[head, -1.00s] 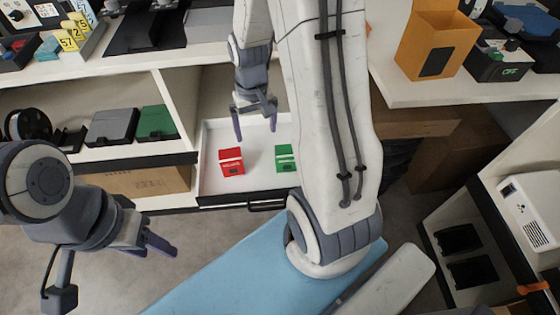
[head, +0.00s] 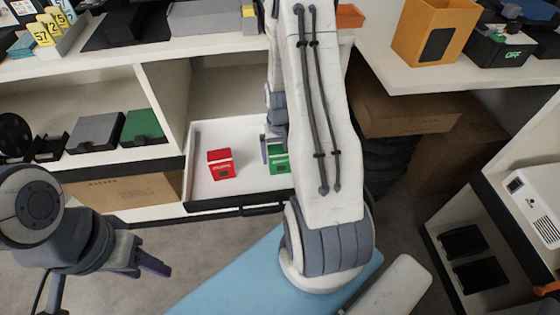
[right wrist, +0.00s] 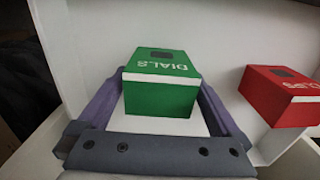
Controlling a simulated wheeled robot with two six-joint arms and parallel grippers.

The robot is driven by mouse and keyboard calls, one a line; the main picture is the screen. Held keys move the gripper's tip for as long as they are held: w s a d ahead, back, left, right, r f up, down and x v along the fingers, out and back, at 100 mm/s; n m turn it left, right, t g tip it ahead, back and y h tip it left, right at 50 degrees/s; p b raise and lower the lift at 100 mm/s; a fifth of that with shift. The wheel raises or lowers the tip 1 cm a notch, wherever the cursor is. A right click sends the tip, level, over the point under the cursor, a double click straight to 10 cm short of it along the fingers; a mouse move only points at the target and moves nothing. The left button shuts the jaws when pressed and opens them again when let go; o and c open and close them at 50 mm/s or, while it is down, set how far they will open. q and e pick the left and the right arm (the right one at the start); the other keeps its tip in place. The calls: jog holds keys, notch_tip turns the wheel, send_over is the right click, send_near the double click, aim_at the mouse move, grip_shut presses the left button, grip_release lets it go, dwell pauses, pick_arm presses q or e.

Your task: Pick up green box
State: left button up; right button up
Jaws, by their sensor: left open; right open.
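The green box (head: 281,164), with white lettering, stands in the white open drawer (head: 238,193), partly hidden by my right arm in the head view. In the right wrist view the green box (right wrist: 160,97) sits between the two fingers of my right gripper (right wrist: 160,92). That gripper is open, with a finger on each side of the box; I cannot tell whether either finger touches it. In the head view my right gripper (head: 272,148) is partly hidden by its own arm. My left gripper (head: 150,267) is open and empty, above the floor at lower left.
A red box (head: 221,164) stands in the drawer to the left of the green box, and also shows in the right wrist view (right wrist: 283,97). An orange bin (head: 433,30) stands on the counter at upper right.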

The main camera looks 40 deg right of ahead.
jog(key=shift+f, duration=0.85)
jog(key=c, duration=1.2)
jog(key=shift+o, duration=0.2)
jog(key=shift+r, duration=0.1)
